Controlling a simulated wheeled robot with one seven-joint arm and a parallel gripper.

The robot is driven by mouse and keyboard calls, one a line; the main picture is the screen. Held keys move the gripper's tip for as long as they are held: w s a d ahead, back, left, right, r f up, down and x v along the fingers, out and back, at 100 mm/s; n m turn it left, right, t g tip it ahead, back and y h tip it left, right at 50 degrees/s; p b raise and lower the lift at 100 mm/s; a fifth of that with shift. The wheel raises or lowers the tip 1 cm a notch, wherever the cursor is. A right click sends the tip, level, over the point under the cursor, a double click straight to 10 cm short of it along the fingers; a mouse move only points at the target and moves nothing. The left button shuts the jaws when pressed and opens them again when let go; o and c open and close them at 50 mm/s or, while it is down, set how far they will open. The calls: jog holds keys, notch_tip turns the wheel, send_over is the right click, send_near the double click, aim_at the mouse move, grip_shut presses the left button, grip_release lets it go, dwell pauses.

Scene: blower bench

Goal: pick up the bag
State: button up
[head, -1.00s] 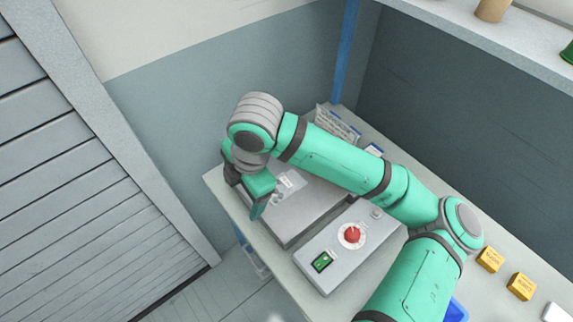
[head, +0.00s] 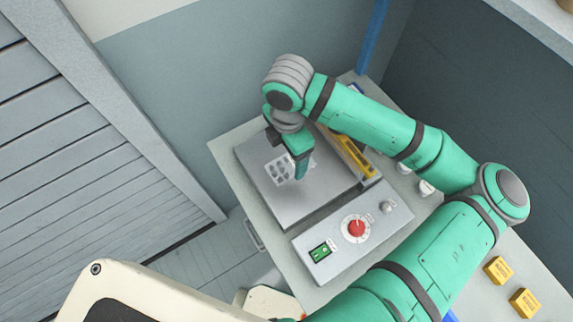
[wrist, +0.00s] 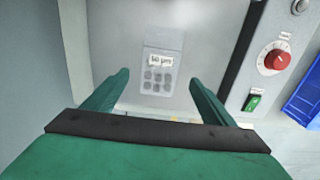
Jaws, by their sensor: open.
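The bag (head: 279,172) is a small, pale, see-through pouch lying on the grey plate (head: 300,207) of the bench unit. In the wrist view the bag (wrist: 163,70) shows a white "60 µm" label and several round grey spots. My gripper (head: 301,171) is over the plate, beside the bag's right edge in the head view, and hides part of it. In the wrist view my gripper (wrist: 159,82) has its two fingers wide apart, one to each side of the bag, with nothing held. The height of the fingertips above the plate is hard to tell.
A control box (head: 325,228) with a red knob (head: 356,228) and green switch (head: 320,250) stands beside the plate. A yellow-edged item (head: 352,156) lies behind it. Two yellow blocks (head: 498,270) are at right. A blue tray (wrist: 304,98) shows in the wrist view.

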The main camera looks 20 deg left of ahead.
aim_at(286, 167)
notch_tip(286, 167, down, 5)
jog(key=shift+s+a+r, duration=0.1)
jog(key=shift+c, duration=0.7)
jog(key=c, duration=1)
jog(key=shift+s, duration=0.1)
jog(key=shift+c, duration=0.7)
jog(key=shift+r, duration=0.1)
